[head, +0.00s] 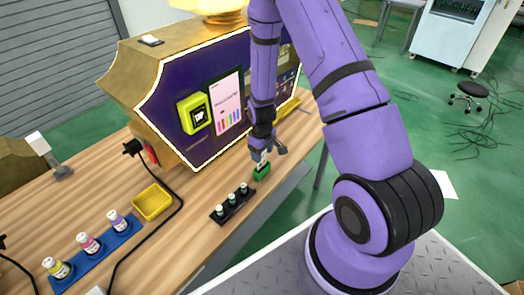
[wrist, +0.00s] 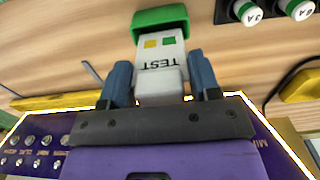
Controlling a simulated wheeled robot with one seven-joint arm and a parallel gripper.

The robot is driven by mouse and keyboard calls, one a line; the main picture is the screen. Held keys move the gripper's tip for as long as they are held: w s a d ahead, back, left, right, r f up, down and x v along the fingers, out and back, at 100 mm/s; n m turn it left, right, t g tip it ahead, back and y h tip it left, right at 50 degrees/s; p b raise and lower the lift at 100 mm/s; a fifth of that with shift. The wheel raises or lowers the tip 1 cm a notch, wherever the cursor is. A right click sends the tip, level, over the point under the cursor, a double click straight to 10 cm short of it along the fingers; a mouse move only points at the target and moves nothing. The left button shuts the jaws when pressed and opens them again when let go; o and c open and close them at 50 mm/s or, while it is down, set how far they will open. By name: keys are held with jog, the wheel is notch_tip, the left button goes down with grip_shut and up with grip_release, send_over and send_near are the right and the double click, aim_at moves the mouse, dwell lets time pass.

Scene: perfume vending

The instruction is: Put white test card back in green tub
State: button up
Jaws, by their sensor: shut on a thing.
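The white test card (wrist: 161,60) has the word TEST and a yellow and a green square on it. My gripper (wrist: 160,82) is shut on it, with one blue finger on each side. The green tub (wrist: 160,18) is just beyond the card's far end in the wrist view. In the head view, my gripper (head: 266,150) points down right above the small green tub (head: 261,173) on the table. The card (head: 264,158) shows between them. Its lower end meets the tub, but I cannot tell how far inside it is.
A black rack (head: 232,205) with several small vials stands left of the tub. A yellow tray (head: 152,202) and a blue strip with perfume bottles (head: 88,244) are further left. The purple vending machine (head: 205,110) stands close behind. The table's front edge is near the tub.

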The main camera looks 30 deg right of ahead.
jog(key=shift+f, duration=1.65)
jog(key=o, duration=1.2)
jog(key=shift+o, duration=0.2)
jog(key=shift+r, duration=1.1)
jog(key=shift+r, duration=3.9)
jog(key=shift+r, duration=0.1)
